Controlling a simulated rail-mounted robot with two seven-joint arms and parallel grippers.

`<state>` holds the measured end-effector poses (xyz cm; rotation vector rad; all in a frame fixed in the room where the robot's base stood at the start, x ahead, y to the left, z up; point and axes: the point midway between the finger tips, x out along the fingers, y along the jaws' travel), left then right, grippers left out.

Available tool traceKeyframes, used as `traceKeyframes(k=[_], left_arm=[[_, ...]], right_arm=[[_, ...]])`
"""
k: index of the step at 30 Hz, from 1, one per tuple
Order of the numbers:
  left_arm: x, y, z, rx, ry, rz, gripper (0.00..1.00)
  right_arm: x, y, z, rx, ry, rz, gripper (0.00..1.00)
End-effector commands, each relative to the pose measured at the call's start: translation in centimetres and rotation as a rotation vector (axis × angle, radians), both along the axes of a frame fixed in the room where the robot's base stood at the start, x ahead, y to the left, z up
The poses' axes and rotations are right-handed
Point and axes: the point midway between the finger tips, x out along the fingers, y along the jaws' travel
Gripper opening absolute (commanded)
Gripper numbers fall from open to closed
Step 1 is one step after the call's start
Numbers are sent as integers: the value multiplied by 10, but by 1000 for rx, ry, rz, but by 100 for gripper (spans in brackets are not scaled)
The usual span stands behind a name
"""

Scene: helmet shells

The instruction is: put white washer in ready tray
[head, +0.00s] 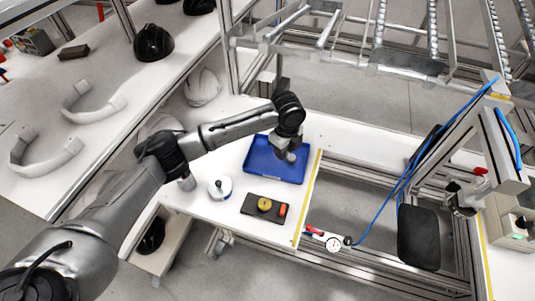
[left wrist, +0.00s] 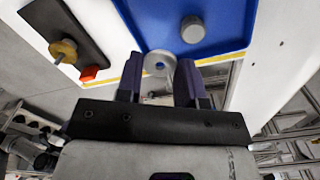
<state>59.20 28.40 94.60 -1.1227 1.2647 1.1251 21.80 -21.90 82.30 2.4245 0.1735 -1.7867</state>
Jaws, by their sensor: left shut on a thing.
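The white washer (left wrist: 158,62), a pale ring with blue showing through its hole, is between the fingertips of my left gripper (left wrist: 160,85) in the left wrist view. The gripper is shut on it. In the head view my left gripper (head: 285,150) is over the blue tray (head: 262,174), with the washer hard to make out there. The tray also shows in the left wrist view (left wrist: 150,20), with a small grey round piece (left wrist: 192,30) in it. I cannot tell whether the washer touches the tray. My right gripper is not in view.
A dark plate (head: 252,212) with a yellow knobbed piece (head: 264,204) and a red block (head: 283,210) lies in front of the tray. A white round container (head: 220,188) stands left of it.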

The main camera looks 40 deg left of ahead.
Motion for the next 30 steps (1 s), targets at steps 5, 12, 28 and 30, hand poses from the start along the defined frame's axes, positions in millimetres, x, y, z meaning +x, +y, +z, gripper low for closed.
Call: traceKeyframes(k=[5, 12, 28, 30], left_arm=[[0, 40, -26, 1, 1, 5, 23], [1, 75, -47, 0, 0, 2, 23], [1, 87, -81, 0, 2, -1, 23], [1, 87, -89, 0, 0, -1, 23]], right_arm=[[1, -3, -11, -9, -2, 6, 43], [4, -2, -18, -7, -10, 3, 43], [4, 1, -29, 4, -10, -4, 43], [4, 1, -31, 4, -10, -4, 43]])
